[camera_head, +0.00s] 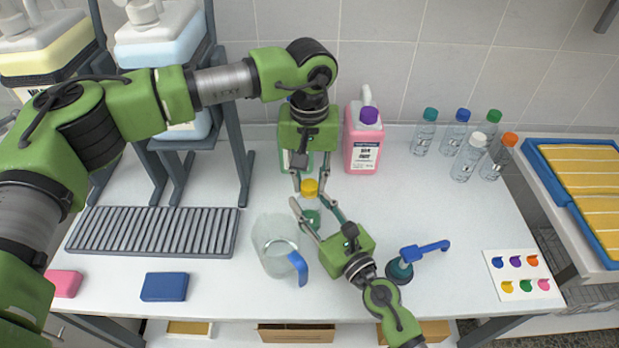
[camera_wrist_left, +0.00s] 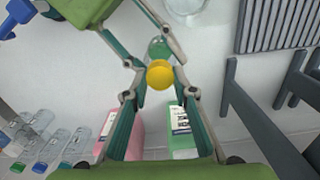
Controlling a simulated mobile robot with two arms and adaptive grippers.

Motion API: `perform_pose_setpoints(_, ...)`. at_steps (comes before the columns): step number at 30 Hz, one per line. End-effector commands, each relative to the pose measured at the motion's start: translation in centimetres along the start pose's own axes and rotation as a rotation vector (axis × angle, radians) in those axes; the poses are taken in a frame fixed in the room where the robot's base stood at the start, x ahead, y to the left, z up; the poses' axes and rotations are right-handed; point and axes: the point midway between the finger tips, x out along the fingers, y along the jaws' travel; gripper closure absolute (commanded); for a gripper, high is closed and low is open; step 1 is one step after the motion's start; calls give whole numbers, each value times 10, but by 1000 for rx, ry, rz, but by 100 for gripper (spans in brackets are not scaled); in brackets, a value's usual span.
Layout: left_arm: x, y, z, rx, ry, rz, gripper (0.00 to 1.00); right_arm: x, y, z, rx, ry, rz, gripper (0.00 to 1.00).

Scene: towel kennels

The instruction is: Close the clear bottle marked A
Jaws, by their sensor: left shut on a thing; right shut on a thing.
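My left gripper (camera_head: 310,188) comes down from above and is shut on a yellow cap (camera_head: 309,185). The cap also shows between the fingers in the left wrist view (camera_wrist_left: 159,73). Just below the cap is a small clear bottle (camera_head: 311,217) with a greenish lower part, also visible in the left wrist view (camera_wrist_left: 158,46). My right gripper (camera_head: 312,220) reaches in from the lower right and is shut around this bottle. The cap is over the bottle's top; I cannot tell whether they touch. No letter A is readable on it.
A clear jug with a blue handle (camera_head: 275,247) stands close left of the bottle. A pink canister (camera_head: 363,140) and a green one (camera_head: 287,150) stand behind. Several capped bottles (camera_head: 468,158) are at the back right.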

Motion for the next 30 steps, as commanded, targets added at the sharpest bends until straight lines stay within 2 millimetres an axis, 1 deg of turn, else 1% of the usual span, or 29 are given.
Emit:
perform_pose_setpoints(1,0,0,0,84,0,0,81,0,0,-1,0,2,1,100)
perform_pose_setpoints(6,0,0,0,389,-1,1,81,0,0,-1,0,2,0,100)
perform_pose_setpoints(9,0,0,0,546,-1,2,81,0,0,-1,0,2,0,100)
perform_pose_setpoints(13,0,0,0,685,0,2,81,0,0,-1,0,2,0,100)
perform_pose_setpoints(17,0,0,0,741,0,2,81,0,0,-1,0,2,0,100)
perform_pose_setpoints(25,0,0,0,744,0,2,81,0,0,-1,0,2,0,100)
perform_pose_setpoints(27,0,0,0,743,0,2,59,0,0,-1,0,2,0,100)
perform_pose_setpoints(30,0,0,0,743,0,2,58,0,0,-1,0,2,0,100)
